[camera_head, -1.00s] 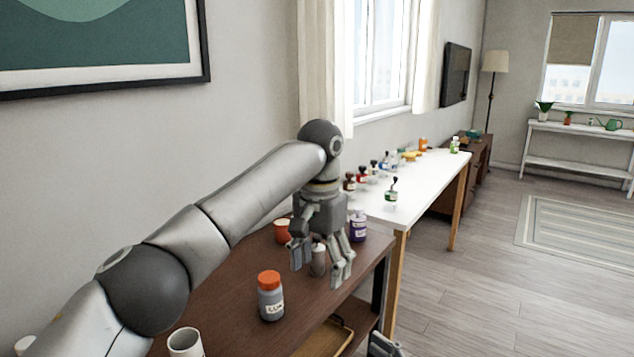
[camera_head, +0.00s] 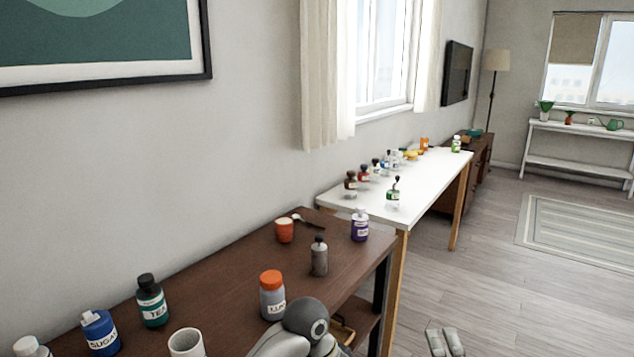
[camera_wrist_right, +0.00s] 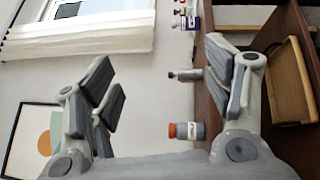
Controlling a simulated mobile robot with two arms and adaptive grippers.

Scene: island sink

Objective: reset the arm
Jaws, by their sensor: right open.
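In the head view a grey joint of my left arm (camera_head: 305,322) shows at the bottom middle, in front of the table. My left gripper is out of this view. The fingers of my right gripper (camera_head: 445,342) show at the bottom edge, over the floor to the right of the dark table. In the right wrist view my right gripper (camera_wrist_right: 165,85) is open, its fingers wide apart with nothing between them. That view is turned on its side and faces the wall and the dark table's front.
The dark table (camera_head: 235,255) holds an orange-lidded jar (camera_head: 272,297), a grey bottle (camera_head: 319,257), a purple bottle (camera_head: 360,226), an orange cup (camera_head: 284,230), a white mug (camera_head: 186,343) and tea and sugar containers. A white table (camera_head: 420,190) stands beyond.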

